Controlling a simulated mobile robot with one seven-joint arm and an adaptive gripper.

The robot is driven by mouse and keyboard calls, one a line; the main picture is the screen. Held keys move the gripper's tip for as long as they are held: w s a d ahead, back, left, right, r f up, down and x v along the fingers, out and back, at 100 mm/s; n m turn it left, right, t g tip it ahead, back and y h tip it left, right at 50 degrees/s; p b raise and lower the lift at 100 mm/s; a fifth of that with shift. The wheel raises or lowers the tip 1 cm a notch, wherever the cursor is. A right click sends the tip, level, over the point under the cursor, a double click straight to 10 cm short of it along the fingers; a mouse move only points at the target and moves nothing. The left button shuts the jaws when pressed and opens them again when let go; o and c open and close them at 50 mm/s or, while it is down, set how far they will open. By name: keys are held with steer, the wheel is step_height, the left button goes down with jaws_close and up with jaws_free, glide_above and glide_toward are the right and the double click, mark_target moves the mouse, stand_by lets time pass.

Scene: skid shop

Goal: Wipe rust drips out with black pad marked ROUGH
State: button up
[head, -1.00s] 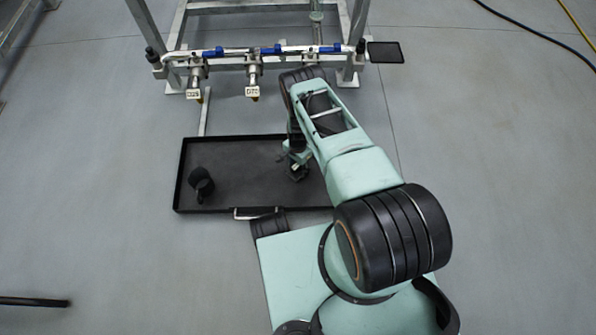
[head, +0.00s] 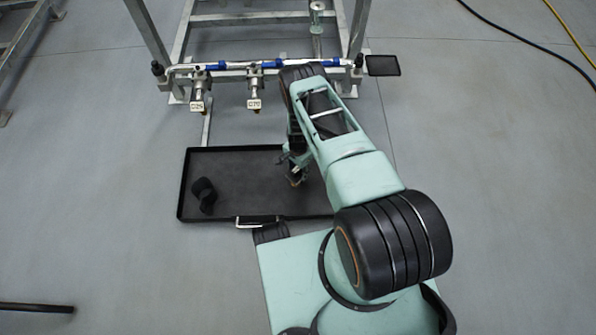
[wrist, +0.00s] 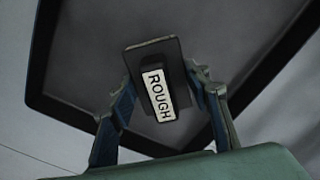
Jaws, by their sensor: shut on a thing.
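The black pad marked ROUGH (wrist: 150,52) is between the two fingers of my gripper (wrist: 163,82) in the wrist view, its white label facing the camera. My gripper (head: 295,178) is shut on the pad's handle block, over the right part of the black tray (head: 183,190) in the head view. The tray floor is dark grey behind the pad in the wrist view. I cannot tell whether the pad touches the floor. I make out no clear rust drips; my arm hides the tray's right part.
A black, two-lobed object (head: 203,194) lies in the tray's left part. Two tagged taps (head: 254,98) hang from a pipe on a metal frame (head: 150,35) behind the tray. A flat black square (head: 383,65) lies at the back right.

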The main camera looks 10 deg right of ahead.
mark_target(298, 168)
steer(key=shift+r, duration=0.15)
steer(key=shift+r+p, duration=0.95)
steer(key=shift+r, duration=0.55)
